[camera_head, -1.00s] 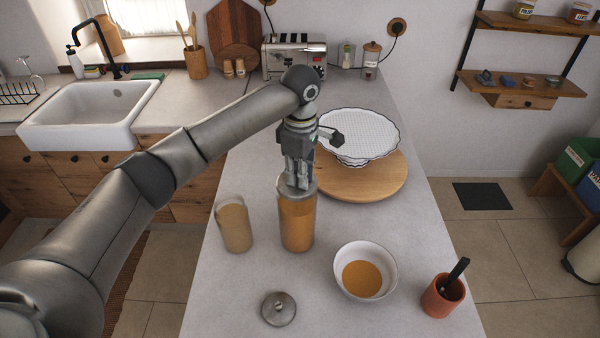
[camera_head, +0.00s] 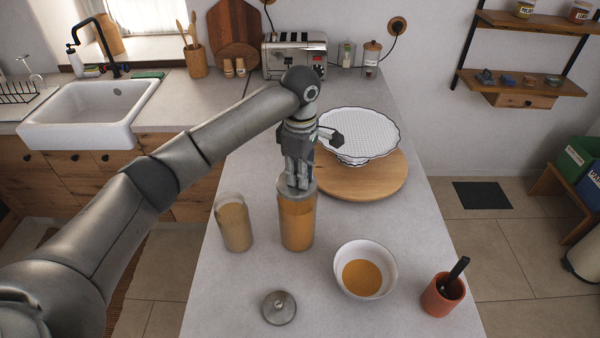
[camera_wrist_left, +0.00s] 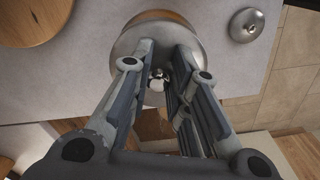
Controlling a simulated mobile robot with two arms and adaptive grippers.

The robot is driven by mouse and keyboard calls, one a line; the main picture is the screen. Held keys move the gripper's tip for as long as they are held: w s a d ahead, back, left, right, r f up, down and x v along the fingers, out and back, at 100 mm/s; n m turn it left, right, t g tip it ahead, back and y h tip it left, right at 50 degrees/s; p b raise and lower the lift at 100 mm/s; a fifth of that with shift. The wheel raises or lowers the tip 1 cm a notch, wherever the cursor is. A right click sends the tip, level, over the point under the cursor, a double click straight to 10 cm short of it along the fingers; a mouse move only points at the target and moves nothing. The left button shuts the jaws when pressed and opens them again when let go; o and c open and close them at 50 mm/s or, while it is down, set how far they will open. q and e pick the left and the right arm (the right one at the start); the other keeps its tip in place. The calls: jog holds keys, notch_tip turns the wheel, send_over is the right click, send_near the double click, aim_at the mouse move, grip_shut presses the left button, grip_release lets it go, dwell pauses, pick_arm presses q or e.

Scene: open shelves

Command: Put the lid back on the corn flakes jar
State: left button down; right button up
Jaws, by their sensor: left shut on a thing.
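A tall clear jar (camera_head: 297,226) with orange-brown contents stands upright on the counter. A round metal lid (camera_head: 283,195) is at its mouth and looks level; whether it is fully seated I cannot tell. My left gripper (camera_head: 298,184) points straight down over it, shut on the lid's knob. The wrist view shows the lid (camera_wrist_left: 126,44) beneath my fingers (camera_wrist_left: 158,80), with the knob between them. A second metal lid (camera_head: 279,308) lies on the counter in front. A shorter jar (camera_head: 234,226) with paler contents stands left of the tall one. My right gripper is not in view.
A white bowl (camera_head: 366,249) with orange contents and a terracotta pot (camera_head: 440,298) with a dark handle stand to the right. Behind are a round wooden board (camera_head: 375,190) and a white scalloped stand (camera_head: 358,133). The counter's front left is clear.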

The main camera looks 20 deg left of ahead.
pick_arm(q)
jog(key=c, duration=1.3)
grip_release()
jog(key=shift+o, duration=0.5)
jog(key=o, duration=0.4)
jog(key=shift+r, duration=0.1)
jog(key=shift+r, duration=3.4)
